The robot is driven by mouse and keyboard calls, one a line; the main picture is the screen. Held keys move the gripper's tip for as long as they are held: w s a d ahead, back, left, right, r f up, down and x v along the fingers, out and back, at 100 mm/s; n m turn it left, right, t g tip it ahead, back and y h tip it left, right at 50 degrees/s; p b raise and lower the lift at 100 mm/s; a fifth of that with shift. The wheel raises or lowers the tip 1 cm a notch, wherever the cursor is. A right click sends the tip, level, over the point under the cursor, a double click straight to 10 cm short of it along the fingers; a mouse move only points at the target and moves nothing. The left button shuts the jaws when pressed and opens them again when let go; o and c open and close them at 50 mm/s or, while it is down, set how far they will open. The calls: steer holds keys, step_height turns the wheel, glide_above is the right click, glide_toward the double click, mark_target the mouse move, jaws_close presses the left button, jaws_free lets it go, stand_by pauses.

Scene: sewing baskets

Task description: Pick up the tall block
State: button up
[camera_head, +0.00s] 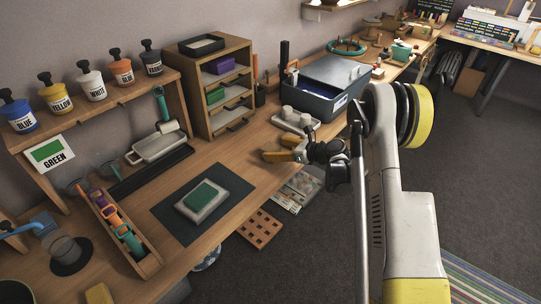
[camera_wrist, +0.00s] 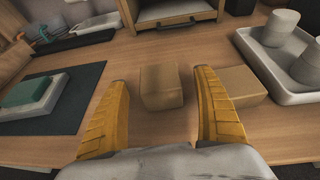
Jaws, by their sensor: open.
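A plain tan wooden block (camera_wrist: 161,88), which looks like the tall block, stands on the wooden bench in the wrist view. It lies ahead of and between the two yellow fingers of my gripper (camera_wrist: 162,105), with gaps on both sides. A second, lower-looking tan block (camera_wrist: 240,84) lies to the right, partly hidden by the right finger. My gripper is open and empty. In the head view my gripper (camera_head: 276,149) hangs over the bench's front part. I cannot make out the blocks clearly there.
A pale tray (camera_wrist: 264,66) with grey rounded pieces stands right of the blocks. A dark mat (camera_wrist: 70,122) with a green-topped pad (camera_wrist: 32,94) lies left. A wooden drawer unit (camera_head: 228,98) stands behind. The bench strip between mat and blocks is clear.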

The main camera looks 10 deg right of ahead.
mark_target(274, 149)
steer(key=x, duration=0.3)
steer(key=shift+f+b, duration=0.15)
steer(key=shift+b, duration=0.25)
steer(key=shift+s, duration=0.1)
steer(key=shift+c, duration=0.6)
steer(key=c, duration=1.2)
